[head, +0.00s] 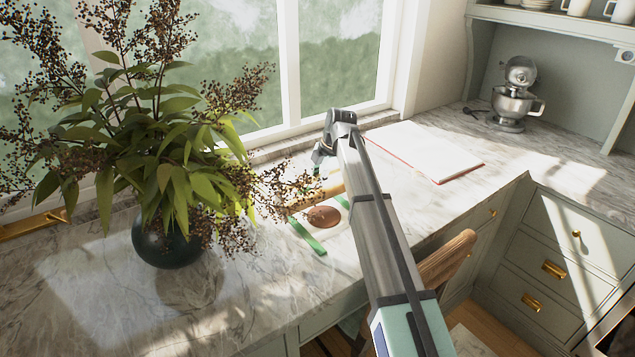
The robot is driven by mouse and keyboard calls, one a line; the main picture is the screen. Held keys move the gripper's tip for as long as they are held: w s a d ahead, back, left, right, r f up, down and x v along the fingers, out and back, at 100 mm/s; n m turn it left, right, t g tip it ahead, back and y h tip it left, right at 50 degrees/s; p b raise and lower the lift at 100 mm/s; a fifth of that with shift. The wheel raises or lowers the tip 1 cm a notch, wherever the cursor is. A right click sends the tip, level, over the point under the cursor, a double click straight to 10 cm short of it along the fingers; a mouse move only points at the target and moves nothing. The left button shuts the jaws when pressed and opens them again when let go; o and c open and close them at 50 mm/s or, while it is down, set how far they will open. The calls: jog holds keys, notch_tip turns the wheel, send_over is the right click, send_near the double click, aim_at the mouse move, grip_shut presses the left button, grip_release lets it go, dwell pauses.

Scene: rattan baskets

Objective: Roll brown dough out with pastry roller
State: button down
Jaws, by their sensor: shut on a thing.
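The brown dough (322,217) is a flat, rounded piece on a pale mat with green edge strips (306,236), on the marble counter. The pastry roller (329,191) is a pale wooden cylinder just behind the dough, partly hidden by twigs and my arm. My arm reaches across the counter from the lower right. My gripper (321,166) points down beside the roller's far side and is shut on it. The fingertips are small and partly hidden, so the exact grip point does not show.
A dark vase (166,243) with a large leafy plant stands left of the mat, its twigs overhanging the roller. An open book (425,150) lies to the right. A stand mixer (516,95) is at the back right. The front-left counter is clear.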

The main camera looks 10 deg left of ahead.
jog(key=shift+r+p, duration=0.7)
jog(key=shift+r, duration=1.45)
